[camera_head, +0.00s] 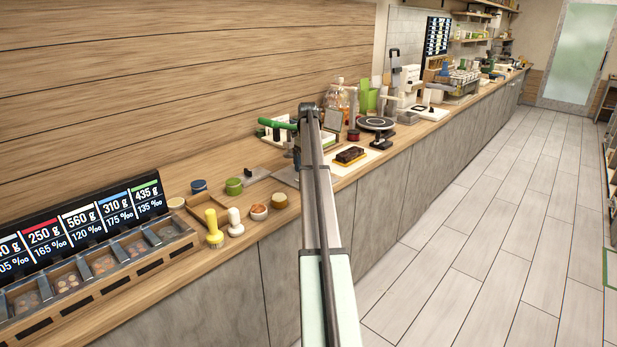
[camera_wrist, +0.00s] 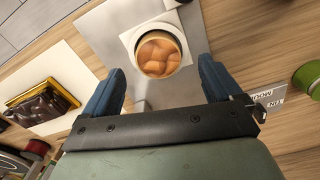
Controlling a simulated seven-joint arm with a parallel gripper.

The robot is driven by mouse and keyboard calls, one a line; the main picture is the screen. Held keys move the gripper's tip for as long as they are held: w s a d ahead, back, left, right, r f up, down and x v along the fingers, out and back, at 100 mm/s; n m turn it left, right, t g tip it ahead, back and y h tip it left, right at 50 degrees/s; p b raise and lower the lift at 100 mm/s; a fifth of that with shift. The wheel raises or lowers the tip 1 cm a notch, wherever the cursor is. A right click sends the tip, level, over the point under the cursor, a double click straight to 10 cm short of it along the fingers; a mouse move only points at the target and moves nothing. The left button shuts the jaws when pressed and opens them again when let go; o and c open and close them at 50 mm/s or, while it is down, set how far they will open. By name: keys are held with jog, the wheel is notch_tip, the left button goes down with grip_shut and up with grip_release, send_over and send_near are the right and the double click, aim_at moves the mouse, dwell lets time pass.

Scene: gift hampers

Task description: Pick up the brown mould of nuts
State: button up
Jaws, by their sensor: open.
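A round mould of brown nuts (camera_wrist: 158,55) with a pale rim shows in the wrist view. It sits on a small white square (camera_wrist: 133,38) on a grey plate. My gripper (camera_wrist: 160,66) is open, its two blue fingers on either side of the mould in the picture. I see a gap between each finger and the mould, and nothing is held. How high the fingers are above it I cannot tell. In the head view my arm covers this spot, and I cannot make out the mould or the fingertips there.
A dark brown bar on a yellow base (camera_wrist: 42,102) lies on a white board at left; it also shows in the head view (camera_head: 350,155). A green tin (camera_wrist: 308,80) and a label card (camera_wrist: 268,98) are at right. Small bowls (camera_head: 258,212) stand near the counter's front edge.

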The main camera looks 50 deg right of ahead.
jog(key=shift+f, duration=1.55)
jog(key=c, duration=1.2)
jog(key=shift+o, duration=0.2)
jog(key=shift+r, duration=0.1)
